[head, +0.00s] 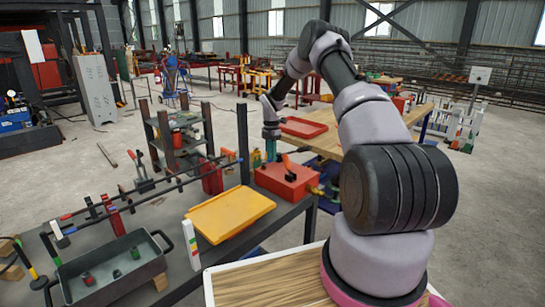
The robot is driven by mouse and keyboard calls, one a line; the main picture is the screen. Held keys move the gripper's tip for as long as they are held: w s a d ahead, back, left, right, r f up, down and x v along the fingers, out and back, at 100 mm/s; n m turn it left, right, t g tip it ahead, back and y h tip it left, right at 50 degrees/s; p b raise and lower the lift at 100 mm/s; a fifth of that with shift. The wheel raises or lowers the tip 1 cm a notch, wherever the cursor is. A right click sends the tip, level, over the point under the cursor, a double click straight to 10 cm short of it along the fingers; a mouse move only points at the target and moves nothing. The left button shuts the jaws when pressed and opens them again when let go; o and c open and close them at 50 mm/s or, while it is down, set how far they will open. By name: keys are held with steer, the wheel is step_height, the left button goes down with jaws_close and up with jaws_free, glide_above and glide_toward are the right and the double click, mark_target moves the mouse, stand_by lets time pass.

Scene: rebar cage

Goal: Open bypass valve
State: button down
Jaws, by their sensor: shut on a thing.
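A red box-shaped unit (286,181) sits at the right rear end of the dark grey bench. It has a brass fitting (316,190) on its right side and looks like the bypass valve. A tilted orange lever (289,163) with a dark base stands on its top. My gripper (270,156) reaches down from above at the lever's left upper end. Its teal fingers are small here and look shut at the lever; the exact contact is too small to make out.
A yellow tray (230,215), a grey bin (112,277) and a striped white block (191,245) are on the bench (176,270). Dark rods (150,193) cross its left part. A dark upright post (243,144) stands left of my gripper. A wooden table (325,144) is behind.

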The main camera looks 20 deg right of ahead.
steer(key=shift+w+n, duration=0.2)
steer(key=shift+n, duration=0.2)
steer(key=c, duration=0.8)
jaws_free()
steer(key=shift+o, duration=0.2)
step_height(320, 180, up, 11)
steer(key=shift+a, duration=0.1)
steer(key=s+a+r+m+t, duration=0.25)
steer(key=s+r+m, duration=0.35)
steer(key=s+r, duration=0.55)
steer(key=s+a+r+m+t, duration=0.1)
steer(key=s+a+r+m, duration=0.2)
steer(key=s+r+m, duration=0.8)
steer(key=s+r+m+t, duration=0.1)
steer(key=s+r+m, duration=0.1)
steer(key=s, duration=0.5)
steer(key=s+a+r+m+t+y, duration=0.1)
steer(key=s+r+m, duration=0.1)
steer(key=s+m, duration=0.3)
steer(key=s+r+m+t+y, duration=0.1)
steer(key=s+r+m, duration=0.2)
steer(key=s, duration=0.8)
steer(key=shift+s+a+m+t, duration=0.15)
steer(key=shift+a+m+t, duration=0.2)
steer(key=shift+m, duration=0.15)
